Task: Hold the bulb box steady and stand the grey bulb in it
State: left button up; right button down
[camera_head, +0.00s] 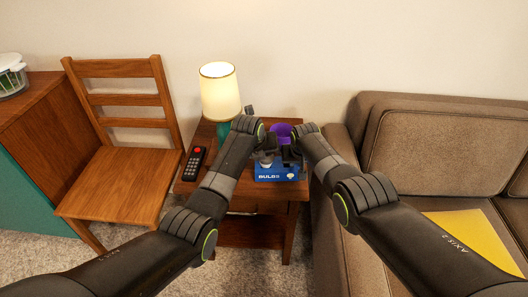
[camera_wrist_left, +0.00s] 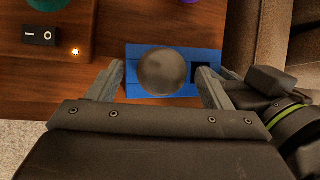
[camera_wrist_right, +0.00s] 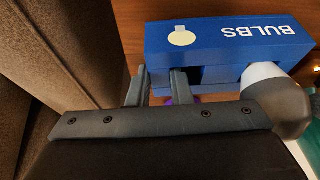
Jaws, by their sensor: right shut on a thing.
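The blue bulb box (camera_head: 277,174) stands on the small wooden table, and its front with BULBS shows in the right wrist view (camera_wrist_right: 215,42). The grey bulb (camera_wrist_left: 165,70) sits globe up at one end of the box; its white neck (camera_wrist_right: 263,73) meets the box's top opening. How deep the neck sits is hidden. A dark square opening (camera_wrist_left: 202,72) is beside the bulb. My left gripper (camera_wrist_left: 160,84) is open, its fingers spread wide on either side of the bulb with gaps. My right gripper (camera_wrist_right: 158,86) is shut on the box at its other end.
A lit lamp (camera_head: 219,92), a remote (camera_head: 193,163) and a purple object (camera_head: 280,132) stand on the table around the box. A switch (camera_wrist_left: 40,35) shows near the lamp. A wooden chair (camera_head: 130,180) is at left, a brown sofa (camera_head: 430,140) close at right.

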pick_arm(q)
jog(key=shift+d+r, duration=0.1)
jog(key=shift+d, duration=0.05)
pick_arm(e)
jog(key=shift+a, duration=0.1)
pick_arm(q)
jog(key=shift+s+r, duration=0.3)
jog(key=shift+r, duration=0.25)
jog(key=v, duration=1)
jog(key=shift+s+a+r, duration=0.15)
jog(key=shift+s+a, duration=0.1)
jog(key=shift+a, duration=0.05)
pick_arm(e)
jog(key=c, duration=1.2)
grip_release()
jog(key=shift+c, duration=0.2)
jog(key=shift+r, duration=0.15)
